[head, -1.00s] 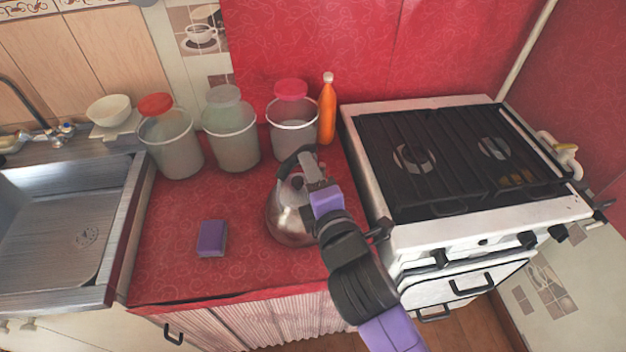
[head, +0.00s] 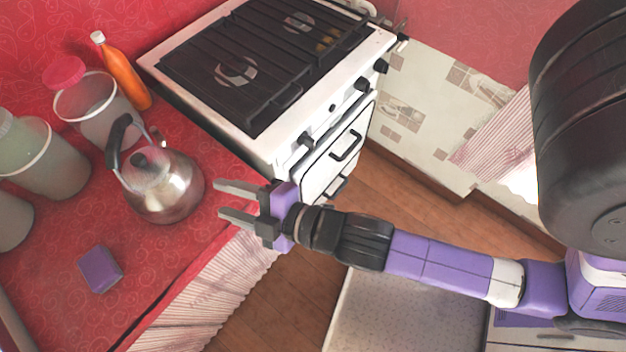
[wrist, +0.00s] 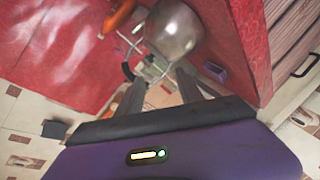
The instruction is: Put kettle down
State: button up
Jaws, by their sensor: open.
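The metal kettle (head: 167,188) stands upright on the red oilcloth counter (head: 75,225) in the head view, left of my gripper. Its dark handle (head: 121,140) arches over the top. My gripper (head: 219,201) is open and empty, its two fingers pointing left toward the kettle with a small gap between. In the wrist view the shiny kettle body (wrist: 174,30) shows beyond the fingers (wrist: 160,85), with nothing between them.
A purple sponge (head: 100,269) lies at the counter's front. The white stove (head: 265,150) adjoins the counter. Wooden floor (head: 290,300) lies below my arm.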

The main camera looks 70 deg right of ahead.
jog(key=s+r+m, duration=0.1)
jog(key=s+m, duration=0.4)
jog(key=s, duration=0.4)
jog(key=s+d+r+m, duration=0.1)
jog(key=s+m, duration=0.5)
jog(key=s, duration=0.3)
jog(key=shift+s+d+r, duration=0.25)
jog(key=shift+d+r, duration=0.05)
